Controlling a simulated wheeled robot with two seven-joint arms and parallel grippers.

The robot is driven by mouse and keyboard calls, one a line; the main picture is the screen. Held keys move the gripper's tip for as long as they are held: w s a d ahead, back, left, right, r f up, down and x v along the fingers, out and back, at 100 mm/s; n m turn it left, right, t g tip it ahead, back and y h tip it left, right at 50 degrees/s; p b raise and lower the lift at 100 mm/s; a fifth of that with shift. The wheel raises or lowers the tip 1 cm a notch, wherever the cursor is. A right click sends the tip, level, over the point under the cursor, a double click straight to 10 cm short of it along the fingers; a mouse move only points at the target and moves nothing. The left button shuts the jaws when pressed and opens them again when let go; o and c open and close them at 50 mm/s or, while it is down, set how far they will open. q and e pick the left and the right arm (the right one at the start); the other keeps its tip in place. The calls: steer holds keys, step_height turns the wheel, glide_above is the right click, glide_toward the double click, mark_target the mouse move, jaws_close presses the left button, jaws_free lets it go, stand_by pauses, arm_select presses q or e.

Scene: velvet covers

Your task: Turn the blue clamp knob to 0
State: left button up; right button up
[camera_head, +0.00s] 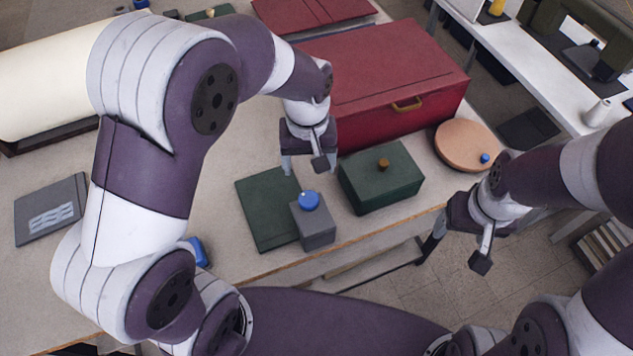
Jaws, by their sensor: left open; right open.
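The blue clamp knob (309,201) sits on top of a small grey block (314,231) near the table's front edge. No dial marks or numbers on it can be made out at this size. My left gripper (304,166) is open and empty. In the picture it is just above and behind the knob, apart from it. My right gripper (455,262) is open and empty, beyond the table's front edge at the right, over the floor. My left arm crosses the left part of the view and hides some of the table.
A dark green panel (262,212) lies left of the block. A green box (381,178) with a brown knob stands right. A large red box (385,85) stands behind. A round tan disc (465,147) with a small blue knob is further right. A grey folder (50,209) lies left.

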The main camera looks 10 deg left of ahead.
mark_target(309, 198)
arm_select(q)
step_height(309, 198, down, 11)
steer(key=p, duration=0.2)
steer(key=shift+p, duration=0.3)
steer(key=shift+s+f, duration=0.15)
steer(key=shift+f, duration=0.15)
steer(key=shift+s+a+f, duration=0.1)
steer(key=shift+s+a, duration=0.15)
steer(key=shift+w+d, duration=0.15)
steer(key=shift+c, duration=1.2)
steer(key=shift+w, duration=0.1)
steer(key=c, duration=0.6)
steer(key=shift+c, duration=1)
arm_select(e)
step_height(309, 198, up, 3)
steer(key=shift+s+a, duration=0.15)
